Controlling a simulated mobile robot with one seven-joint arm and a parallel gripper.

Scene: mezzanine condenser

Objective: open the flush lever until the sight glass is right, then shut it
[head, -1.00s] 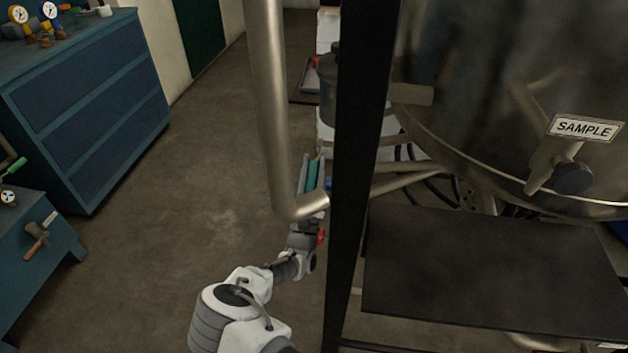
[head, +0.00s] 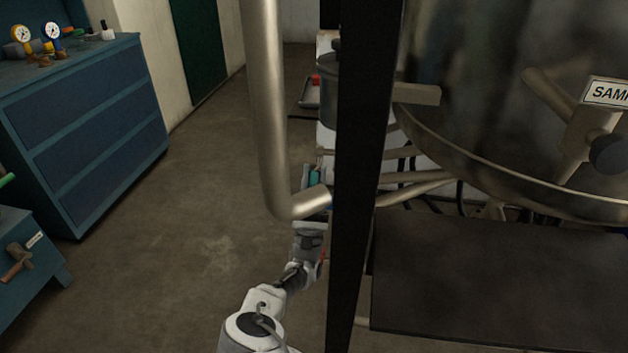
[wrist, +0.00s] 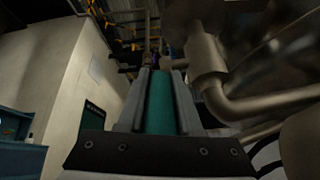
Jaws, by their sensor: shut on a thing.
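A long teal handle (wrist: 161,102) runs between the two grey fingers of my gripper (wrist: 162,78) in the wrist view; it appears to be the grip of the flush lever. My gripper is shut on it. In the head view a short teal piece (head: 316,177) shows at my gripper (head: 312,183), just behind the bent metal pipe and left of the black post. The pipe and post hide part of the gripper and the lever's pivot. I cannot make out the sight glass or its state in either view.
A thick metal pipe (head: 265,110) hangs in front of my gripper, and a black post (head: 358,180) stands close on its right. A large vessel (head: 480,110) with a SAMPLE tag and a dark shelf (head: 490,285) fill the right. Floor (head: 180,235) is clear on the left.

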